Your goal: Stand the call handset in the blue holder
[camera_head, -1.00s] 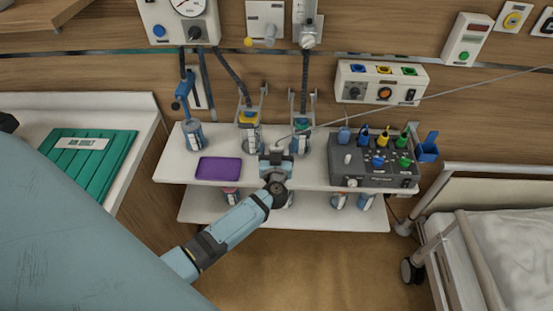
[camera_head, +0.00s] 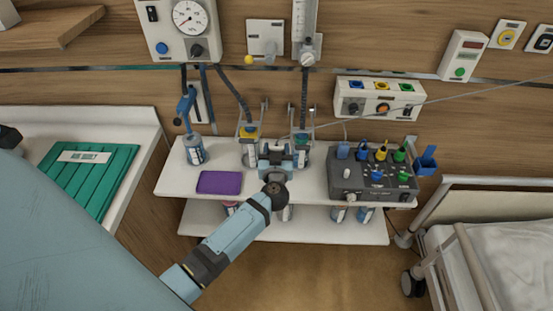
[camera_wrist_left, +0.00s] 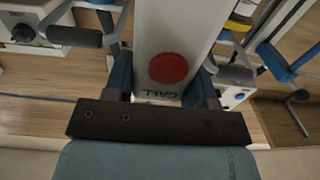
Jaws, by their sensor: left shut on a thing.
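The call handset (camera_wrist_left: 172,30) is a white slab with a round red button marked CALL, seen close in the left wrist view. My left gripper (camera_wrist_left: 160,88) is shut on it, one blue finger on each side. In the head view my left gripper (camera_head: 277,152) is in front of the upper shelf's middle and hides most of the handset. The blue holder (camera_head: 427,161) is at the shelf's right end, well right of my gripper. My right gripper is out of view.
The upper shelf (camera_head: 290,186) bears a purple tray (camera_head: 219,182), several bottles and a grey device (camera_head: 372,184) with coloured plugs, between my gripper and the holder. A thin cord (camera_head: 455,95) crosses the right side. A bed (camera_head: 510,235) stands lower right.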

